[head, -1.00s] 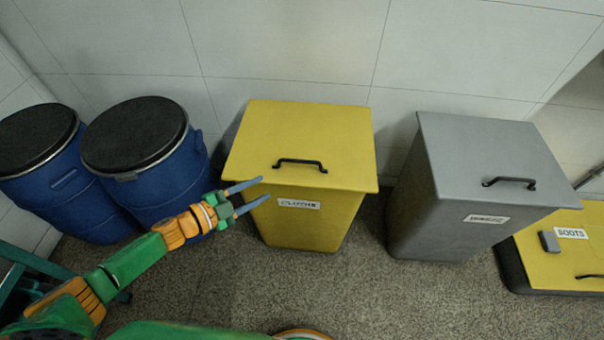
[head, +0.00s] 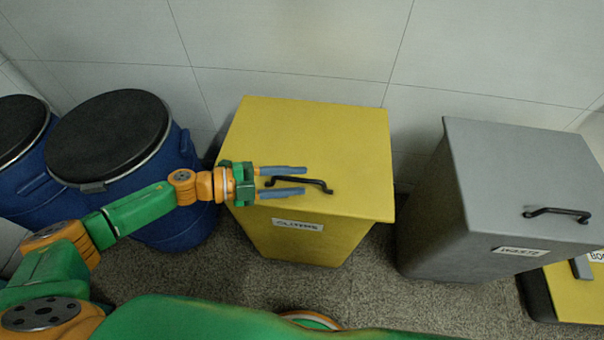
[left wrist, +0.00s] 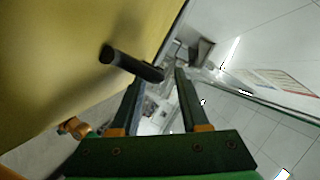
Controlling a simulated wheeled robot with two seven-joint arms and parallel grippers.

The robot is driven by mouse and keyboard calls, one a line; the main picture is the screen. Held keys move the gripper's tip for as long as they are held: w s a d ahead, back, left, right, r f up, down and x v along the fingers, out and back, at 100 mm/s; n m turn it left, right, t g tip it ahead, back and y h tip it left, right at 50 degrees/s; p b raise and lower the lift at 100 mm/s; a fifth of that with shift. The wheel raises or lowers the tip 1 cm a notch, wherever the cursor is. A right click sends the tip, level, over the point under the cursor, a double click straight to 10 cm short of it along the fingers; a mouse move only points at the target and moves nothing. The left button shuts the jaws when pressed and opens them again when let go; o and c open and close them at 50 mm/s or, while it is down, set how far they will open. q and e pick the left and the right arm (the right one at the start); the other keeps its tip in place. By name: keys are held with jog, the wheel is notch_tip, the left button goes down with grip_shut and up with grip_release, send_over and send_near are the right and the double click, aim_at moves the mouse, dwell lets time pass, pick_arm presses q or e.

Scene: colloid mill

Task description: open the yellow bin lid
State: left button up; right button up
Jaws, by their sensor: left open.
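The yellow bin (head: 300,237) stands against the wall in the head view, with its flat lid (head: 310,130) shut. A black bar handle (head: 318,184) sits near the lid's front edge. My left gripper (head: 305,181) is open, its two fingers pointing right over the front of the lid. In the head view the handle's left part runs between the two fingers. In the left wrist view the handle (left wrist: 135,64) sticks out from the yellow lid (left wrist: 60,60) towards the open fingers (left wrist: 157,85). I cannot tell whether any finger touches it. My right gripper is not in view.
Blue drums with black lids (head: 108,135) stand left of the yellow bin, behind my left arm. A grey bin (head: 460,215) with its own handle stands to the right. A low box with a yellow top (head: 577,300) is at far right. Speckled floor lies between the bins.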

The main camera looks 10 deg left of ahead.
pick_arm(q)
jog(key=shift+x, duration=1.1)
grip_shut()
jog(key=shift+a, duration=0.1)
jog(key=shift+r, duration=0.1)
dwell(0.4)
